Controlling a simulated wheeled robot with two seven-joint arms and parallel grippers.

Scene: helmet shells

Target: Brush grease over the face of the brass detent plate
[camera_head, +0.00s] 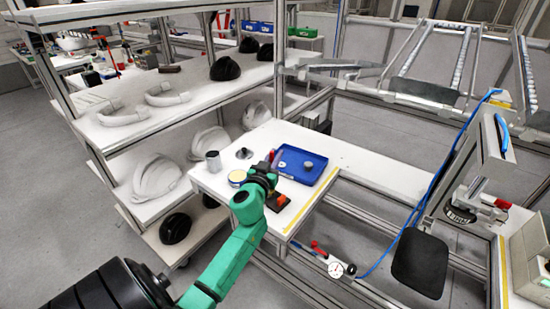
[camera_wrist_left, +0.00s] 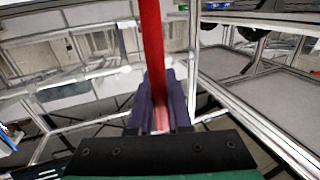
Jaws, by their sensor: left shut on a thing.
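My left gripper (camera_head: 265,170) reaches over the left part of the white bench. It is shut on a red handle (camera_wrist_left: 152,40), which extends up from between the dark fingers in the left wrist view, where the gripper (camera_wrist_left: 160,112) also shows. A bit of red shows at the gripper in the head view; no bristles can be made out. A round tin with a yellowish top (camera_head: 237,176) stands left of the gripper. A blue tray (camera_head: 318,178) to its right holds small round parts. I cannot tell which, if any, is the brass detent plate.
A grey cup (camera_head: 213,161) and a dark knobbed piece (camera_head: 244,153) stand behind the tin. An orange and black item (camera_head: 278,201) lies near the bench's front edge. White helmet shells (camera_head: 157,177) sit on the shelf at left. The bench (camera_head: 375,178) is clear right of the tray.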

